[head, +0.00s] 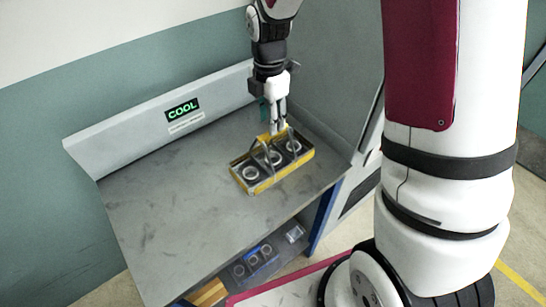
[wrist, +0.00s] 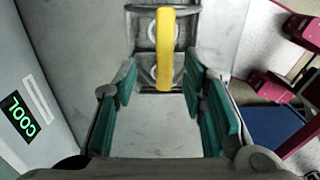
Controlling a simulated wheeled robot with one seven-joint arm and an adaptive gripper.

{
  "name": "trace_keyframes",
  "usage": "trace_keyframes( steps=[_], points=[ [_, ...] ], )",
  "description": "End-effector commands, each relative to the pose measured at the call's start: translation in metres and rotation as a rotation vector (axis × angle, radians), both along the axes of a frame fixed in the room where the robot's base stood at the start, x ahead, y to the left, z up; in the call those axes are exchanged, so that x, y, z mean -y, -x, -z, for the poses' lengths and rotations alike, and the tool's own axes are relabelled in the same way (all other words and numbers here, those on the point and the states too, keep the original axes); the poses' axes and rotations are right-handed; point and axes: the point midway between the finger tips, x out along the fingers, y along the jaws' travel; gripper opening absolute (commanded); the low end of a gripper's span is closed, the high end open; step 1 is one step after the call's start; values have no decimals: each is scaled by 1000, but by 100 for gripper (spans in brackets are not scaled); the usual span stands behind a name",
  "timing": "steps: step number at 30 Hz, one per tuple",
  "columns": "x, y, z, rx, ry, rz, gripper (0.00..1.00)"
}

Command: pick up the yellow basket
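The yellow basket (head: 237,177) is a shallow tray with a raised handle and several round rings inside. It stands on the grey worktop, toward its right end. My gripper (head: 277,131) points down over the far part of the basket, close to the handle. In the wrist view my gripper (wrist: 162,78) is open, its green-padded fingers apart. The yellow handle grip (wrist: 165,45) lies beyond and between the fingertips, with no clear contact. Most of the basket is out of the wrist view or behind the handle.
The grey worktop (head: 170,190) is bare to the left of the basket. A raised back wall with a COOL sign (head: 182,110) runs along its rear. A grey panel stands at the right. A lower shelf holds a dark box with rings (head: 253,260).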

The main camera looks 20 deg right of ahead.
Motion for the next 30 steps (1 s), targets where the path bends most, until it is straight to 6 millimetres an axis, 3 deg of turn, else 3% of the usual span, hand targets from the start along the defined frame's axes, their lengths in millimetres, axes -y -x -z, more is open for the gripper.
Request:
trace_keyframes(
  steps=[5, 15, 24, 29, 30],
  points=[
    [2, 2, 11, -2, 0, 1, 38],
    [8, 3, 52, -2, 1, 0, 38],
    [8, 2, 56, 1, 0, 1, 38],
    [8, 2, 55, 1, 0, 1, 2],
    [8, 2, 55, 1, 0, 1, 0]
  ],
)
